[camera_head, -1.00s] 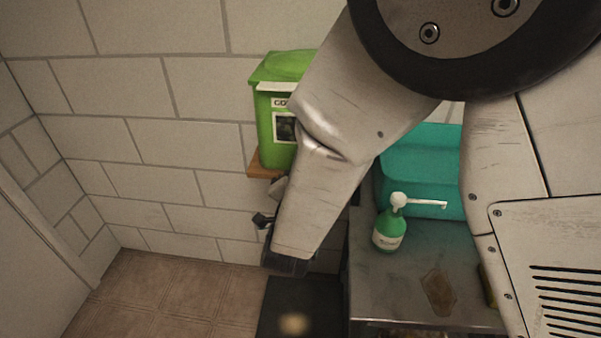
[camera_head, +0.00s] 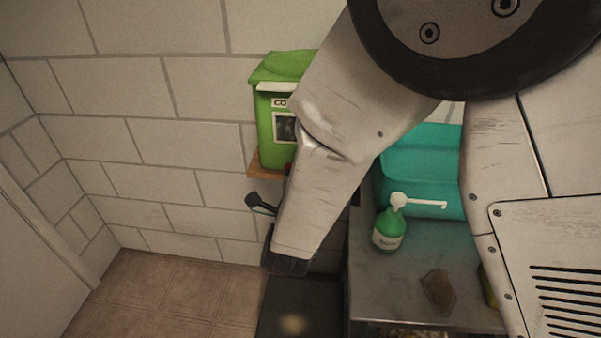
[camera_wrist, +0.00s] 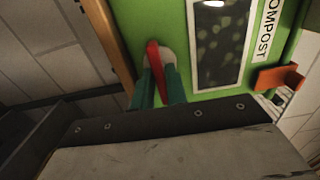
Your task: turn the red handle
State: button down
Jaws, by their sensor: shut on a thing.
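The red handle (camera_wrist: 153,58) is a slim lever on a pale round base, on the front of the green compost bin (camera_wrist: 220,88). In the wrist view it stands nearly upright in the picture, leaning slightly. My gripper (camera_wrist: 159,75) has its two teal fingers on either side of the handle's lower part, shut on it. In the head view the bin (camera_head: 266,128) stands on a wooden shelf, partly behind my arm. My fingers are hidden there, and only a small red patch shows at the bin's lower edge.
An orange-red tab (camera_wrist: 278,78) sticks out at the bin's right in the wrist view. In the head view, a green pump bottle (camera_head: 389,232) and a teal container (camera_head: 425,165) stand on the grey counter (camera_head: 385,285) right of my arm. Floor at lower left is clear.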

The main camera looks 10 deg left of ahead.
jog(key=shift+f, duration=0.1)
dwell(0.3)
jog(key=c, duration=1.5)
grip_release()
jog(key=s, duration=0.8)
jog(key=shift+d, duration=0.25)
